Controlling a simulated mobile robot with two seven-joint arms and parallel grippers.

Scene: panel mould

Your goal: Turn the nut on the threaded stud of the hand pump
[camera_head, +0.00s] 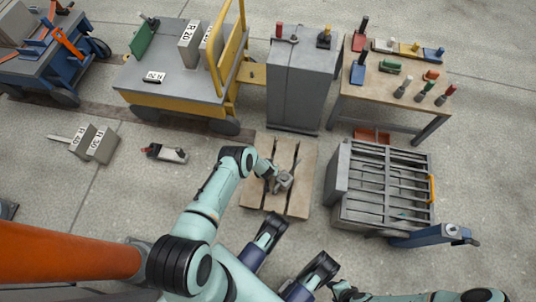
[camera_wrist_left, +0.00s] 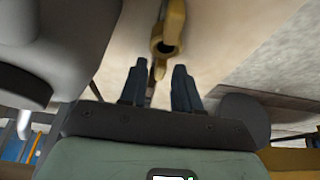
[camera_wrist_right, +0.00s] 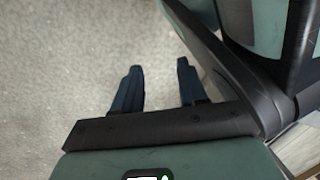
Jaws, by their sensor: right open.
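My left gripper (camera_wrist_left: 161,72) is open, its two dark fingers parted over a tan wooden surface (camera_wrist_left: 210,35). A yellow-brown part with a round hole (camera_wrist_left: 164,46) lies just beyond the fingertips; I cannot tell what it is or whether they touch it. In the head view my left arm reaches to the wooden pallet (camera_head: 300,205), where a grey shape blends with the gripper. My right gripper (camera_wrist_right: 160,88) is open and empty above bare floor. A blue unit with a grey top (camera_head: 435,237) may be the hand pump. I cannot make out a nut or stud.
A grey slatted mould (camera_head: 385,208) stands right of the pallet. Behind are a grey cabinet (camera_head: 300,85), a tool table (camera_head: 395,80) and a yellow-and-grey cart (camera_head: 175,80). Grey blocks (camera_head: 95,142) lie on the floor at left.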

